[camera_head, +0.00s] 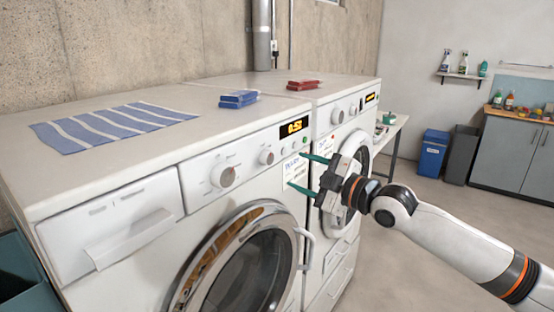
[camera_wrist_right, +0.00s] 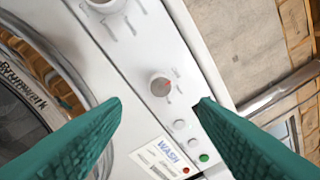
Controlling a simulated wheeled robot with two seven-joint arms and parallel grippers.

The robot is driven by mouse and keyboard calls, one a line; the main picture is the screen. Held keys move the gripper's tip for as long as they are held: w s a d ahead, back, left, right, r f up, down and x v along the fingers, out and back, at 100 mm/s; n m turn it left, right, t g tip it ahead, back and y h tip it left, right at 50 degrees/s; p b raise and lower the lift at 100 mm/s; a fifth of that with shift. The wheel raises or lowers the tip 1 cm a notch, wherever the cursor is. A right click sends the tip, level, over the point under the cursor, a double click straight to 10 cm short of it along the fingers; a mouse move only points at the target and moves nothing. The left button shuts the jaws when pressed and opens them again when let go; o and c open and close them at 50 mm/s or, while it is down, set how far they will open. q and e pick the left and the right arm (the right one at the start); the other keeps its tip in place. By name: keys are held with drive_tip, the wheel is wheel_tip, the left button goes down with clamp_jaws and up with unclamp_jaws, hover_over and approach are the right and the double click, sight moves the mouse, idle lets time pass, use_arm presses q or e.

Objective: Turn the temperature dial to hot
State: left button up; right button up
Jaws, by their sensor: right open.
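The near white washer (camera_head: 120,185) has two round dials on its front panel. The larger dial (camera_head: 222,176) is on the left, and the smaller dial (camera_head: 266,156) is nearer the display. The labels are too small to read, so I cannot tell which is the temperature dial. My right gripper (camera_head: 296,169) is open and empty, in front of the panel to the right of the smaller dial. The larger dial (camera_wrist_right: 105,4) is cut by the top edge. My left gripper is out of view.
A lit display (camera_head: 294,127) and small buttons sit beside the dials. A WASH label (camera_wrist_right: 168,155) is below them. The round door (camera_head: 245,265) is shut. A striped cloth (camera_head: 110,126) and a blue item (camera_head: 238,99) lie on top. A second machine (camera_head: 345,110) stands behind.

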sight(270, 159)
drive_tip(key=p+x, duration=0.1)
drive_tip(key=x, duration=0.5)
drive_tip(key=shift+w+a+r, duration=0.1)
drive_tip(key=shift+w+a, duration=0.1)
drive_tip(key=shift+a, duration=0.05)
drive_tip(key=shift+x, duration=0.8)
drive_tip(key=c, duration=1)
drive_tip(key=shift+o, duration=0.2)
